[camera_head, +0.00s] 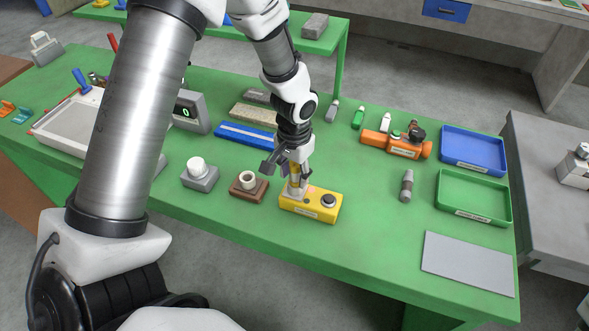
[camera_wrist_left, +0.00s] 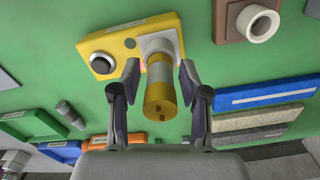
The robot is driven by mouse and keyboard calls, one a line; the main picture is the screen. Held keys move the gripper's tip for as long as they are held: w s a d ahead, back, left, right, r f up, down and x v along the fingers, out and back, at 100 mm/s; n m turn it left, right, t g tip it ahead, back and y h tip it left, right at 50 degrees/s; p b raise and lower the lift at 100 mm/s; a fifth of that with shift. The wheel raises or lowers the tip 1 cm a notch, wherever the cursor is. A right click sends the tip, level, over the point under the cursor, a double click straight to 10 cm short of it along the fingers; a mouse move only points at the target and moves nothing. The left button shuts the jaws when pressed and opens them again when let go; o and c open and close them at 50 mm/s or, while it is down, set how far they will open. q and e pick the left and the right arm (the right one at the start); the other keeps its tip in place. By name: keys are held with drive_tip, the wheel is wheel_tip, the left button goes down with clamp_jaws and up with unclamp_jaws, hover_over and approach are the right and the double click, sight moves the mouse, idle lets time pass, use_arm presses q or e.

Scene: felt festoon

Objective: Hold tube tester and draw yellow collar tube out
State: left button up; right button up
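The yellow tube tester (camera_head: 325,206) lies on the green table near its front edge, with a round black knob on its top. It also shows at the top of the left wrist view (camera_wrist_left: 103,43). The yellow collar tube (camera_wrist_left: 160,92) stands in the tester's pale socket. Its yellow end with small pins points toward the wrist camera. My left gripper (camera_head: 285,178) is above the tester. In the left wrist view its two fingers (camera_wrist_left: 158,82) are open on either side of the tube, with narrow gaps visible. My right gripper is not in view.
A brown block with a white cup (camera_head: 248,186) and a grey block with a white knob (camera_head: 199,177) stand left of the tester. A grey tube (camera_head: 406,186), an orange device (camera_head: 395,146), and blue (camera_head: 473,135) and green (camera_head: 482,180) trays are right. Table between them is clear.

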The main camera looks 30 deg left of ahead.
use_arm(q)
clamp_jaws()
drive_tip(key=shift+w+f, duration=0.1)
drive_tip(key=shift+o, duration=2.2)
unclamp_jaws()
drive_tip(key=shift+o, duration=0.8)
drive_tip(key=shift+w, duration=0.1)
drive_tip(key=shift+w+f, duration=0.1)
drive_tip(key=shift+w, duration=0.05)
wheel_tip(320, 180, up, 12)
drive_tip(key=shift+r, duration=0.1)
